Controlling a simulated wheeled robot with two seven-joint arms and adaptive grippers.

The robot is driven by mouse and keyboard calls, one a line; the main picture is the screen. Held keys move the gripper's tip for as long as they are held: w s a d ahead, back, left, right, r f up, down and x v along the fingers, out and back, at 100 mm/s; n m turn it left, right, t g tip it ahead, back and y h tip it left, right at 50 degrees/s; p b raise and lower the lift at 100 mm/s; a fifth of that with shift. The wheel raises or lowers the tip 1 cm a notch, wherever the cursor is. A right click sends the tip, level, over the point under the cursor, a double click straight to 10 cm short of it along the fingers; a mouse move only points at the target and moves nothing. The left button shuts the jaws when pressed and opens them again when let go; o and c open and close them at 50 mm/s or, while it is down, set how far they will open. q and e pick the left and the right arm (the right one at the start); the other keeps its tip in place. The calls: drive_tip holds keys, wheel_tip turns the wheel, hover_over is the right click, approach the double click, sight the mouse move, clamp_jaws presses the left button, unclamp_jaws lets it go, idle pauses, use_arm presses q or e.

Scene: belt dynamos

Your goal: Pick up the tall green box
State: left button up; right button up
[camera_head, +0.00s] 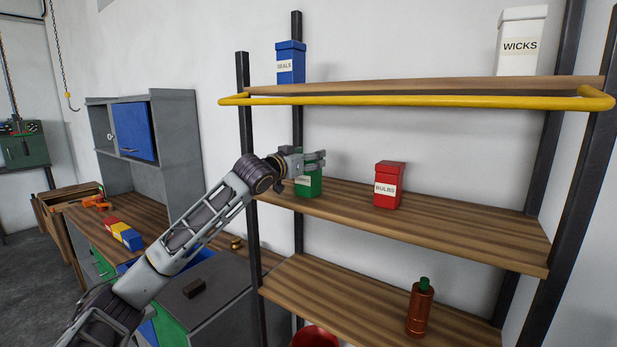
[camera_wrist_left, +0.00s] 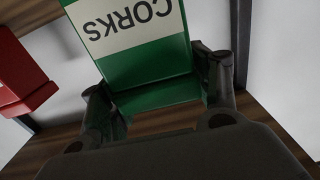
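The tall green box (camera_head: 309,186) stands on the middle shelf, its top partly hidden behind my left gripper (camera_head: 316,159). In the left wrist view the green box (camera_wrist_left: 155,68) appears upside down with a white label reading CORKS. The fingers of my left gripper (camera_wrist_left: 158,98) are spread, one on each side of the box near its top end. I cannot tell whether they touch it. My right gripper is not in view.
A red box labelled BULBS (camera_head: 388,187) stands to the right on the middle shelf (camera_head: 460,228). A yellow rail (camera_head: 420,101) runs along the upper shelf above. A blue SEALS box (camera_head: 290,65) and a white WICKS box (camera_head: 520,42) stand up there. A copper bottle (camera_head: 420,311) stands below.

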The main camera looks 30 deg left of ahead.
use_arm(q)
drive_tip(key=c, duration=0.9)
drive_tip(key=shift+c, duration=0.4)
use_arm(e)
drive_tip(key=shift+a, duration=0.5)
use_arm(q)
drive_tip(key=shift+r, duration=0.2)
